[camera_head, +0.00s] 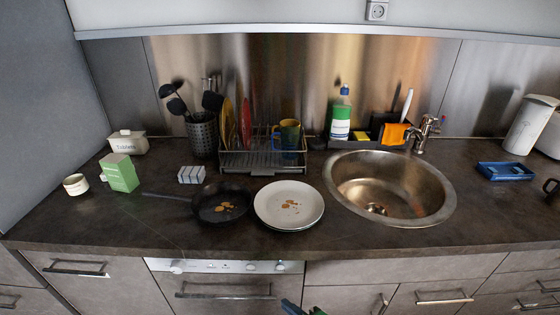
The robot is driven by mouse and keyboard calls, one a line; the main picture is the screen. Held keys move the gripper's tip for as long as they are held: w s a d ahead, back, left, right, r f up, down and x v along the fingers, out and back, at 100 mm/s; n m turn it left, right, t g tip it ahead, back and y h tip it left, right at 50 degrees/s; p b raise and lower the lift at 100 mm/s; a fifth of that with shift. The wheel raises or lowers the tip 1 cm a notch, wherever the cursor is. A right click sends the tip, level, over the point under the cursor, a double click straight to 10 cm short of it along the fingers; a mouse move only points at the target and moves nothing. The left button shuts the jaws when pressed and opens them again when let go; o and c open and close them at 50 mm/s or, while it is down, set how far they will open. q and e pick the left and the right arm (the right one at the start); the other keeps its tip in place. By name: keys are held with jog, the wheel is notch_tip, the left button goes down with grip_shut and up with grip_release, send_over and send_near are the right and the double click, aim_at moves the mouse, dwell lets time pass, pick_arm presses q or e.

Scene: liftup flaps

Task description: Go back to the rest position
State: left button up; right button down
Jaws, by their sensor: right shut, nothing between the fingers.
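My right gripper (304,309) shows only as small dark blue and green tips at the bottom edge, in front of the lower cabinets. It is shut and empty, apart from the worktop. The rest of it is cut off by the frame. My left gripper is not in view.
The dark worktop (110,220) holds a pan (222,212), a plate (289,216) with brown bits, a dish rack (262,160) and a round sink (390,174). A drawer handle (225,296) sticks out left of the gripper. The worktop's front edge is above the gripper in view.

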jog(key=s+d+f+n+g+h, duration=0.1)
jog(key=s+d+f+n+h, duration=0.1)
jog(key=s+d+f, duration=0.35)
jog(key=s+d+f+n+g+h, duration=0.2)
jog(key=s+f+n, duration=0.1)
jog(key=f, duration=0.5)
jog(key=s+d+f+n+g+h, duration=0.1)
jog(key=s+d+f+n+g, duration=0.1)
jog(key=s, duration=0.6)
jog(key=s+d+f+n+g+h, duration=0.1)
jog(key=s+d+f+n, duration=0.3)
jog(key=s, duration=0.4)
jog(key=s+d+f+n+g+h, duration=0.1)
jog(key=s+d+f+n+g, duration=0.1)
jog(key=s, duration=0.6)
notch_tip(320, 180, down, 2)
jog(key=shift+s+d+f+n+g+h, duration=0.3)
jog(key=shift+d+n, duration=0.2)
jog(key=shift+n, duration=0.7)
